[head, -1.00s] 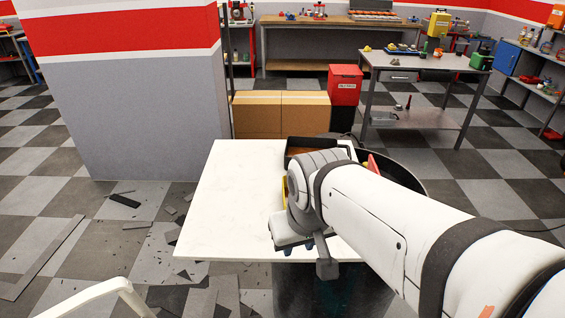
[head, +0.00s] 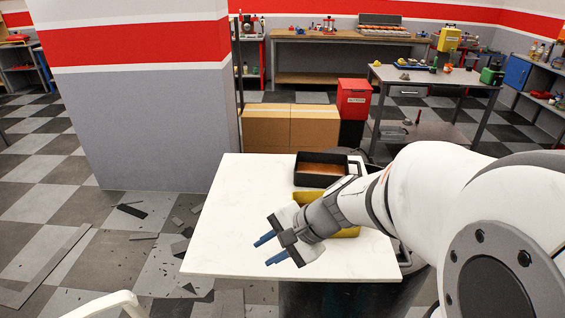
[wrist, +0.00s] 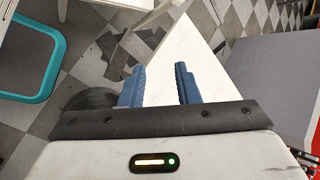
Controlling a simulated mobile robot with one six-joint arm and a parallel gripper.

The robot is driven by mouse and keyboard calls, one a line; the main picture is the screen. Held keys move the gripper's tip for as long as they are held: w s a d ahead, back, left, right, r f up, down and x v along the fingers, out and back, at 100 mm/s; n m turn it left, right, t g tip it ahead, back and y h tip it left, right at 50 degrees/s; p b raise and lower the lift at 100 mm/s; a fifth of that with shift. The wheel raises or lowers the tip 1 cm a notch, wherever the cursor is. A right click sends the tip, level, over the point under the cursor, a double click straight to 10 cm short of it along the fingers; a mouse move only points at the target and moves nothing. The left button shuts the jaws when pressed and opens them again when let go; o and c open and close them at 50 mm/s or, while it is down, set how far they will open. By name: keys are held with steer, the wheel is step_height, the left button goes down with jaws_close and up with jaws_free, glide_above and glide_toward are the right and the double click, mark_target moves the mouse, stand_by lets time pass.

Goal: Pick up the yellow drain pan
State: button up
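The yellow drain pan (head: 347,232) lies on the white table (head: 225,225), towards its right side. In the head view my wrist crosses in front of it, so only parts of its yellow edge show. My gripper (head: 264,252) is to the left of the pan, over the bare white tabletop, with its blue fingers pointing left, away from the pan. The fingers are apart with nothing between them. The wrist view also shows the open gripper (wrist: 160,72) with part of the white tabletop (wrist: 180,45) beyond it. The pan does not show there.
A black tray with a brown inside (head: 322,169) sits just behind the pan. The left half of the tabletop is clear. Cardboard boxes (head: 290,127) and a red bin (head: 354,98) stand behind the table. A grey wall block (head: 140,100) is at the left.

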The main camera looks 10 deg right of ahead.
steer(key=w+d+f+m+t, duration=0.2)
steer(key=w+d+m+t, duration=0.5)
steer(key=w+d+m, duration=0.5)
steer(key=d+f+m+t+h, duration=0.1)
steer(key=d+f+m+h, duration=0.1)
steer(key=d+m, duration=0.3)
steer(key=d+f+m+t+h, duration=0.1)
steer(key=d+f+m+h, duration=0.2)
steer(key=d+m+h, duration=0.1)
steer(key=s+d+f+m+h, duration=0.1)
steer(key=d+f+m+h, duration=0.1)
steer(key=d+m+h, duration=0.2)
steer(key=shift+s+d+f+m+t, duration=0.15)
steer(key=shift+d+m, duration=0.4)
steer(key=shift+d, duration=0.6)
steer(key=shift+w+d+f+m+t, duration=0.1)
steer(key=shift+d+f+m+t, duration=0.15)
steer(key=shift+d+m, duration=0.6)
steer(key=shift+d+f, duration=0.2)
steer(key=shift+d, duration=0.35)
steer(key=shift+p+x, duration=0.5)
steer(key=shift+x, duration=0.75)
steer(key=x, duration=0.1)
steer(key=p+x, duration=0.1)
steer(key=x, duration=0.2)
steer(key=shift+a+r+p, duration=0.2)
steer(key=shift+a+p, duration=0.15)
steer(key=shift+w+d+f, duration=0.15)
steer(key=shift+w+f, duration=0.1)
steer(key=shift+w, duration=0.35)
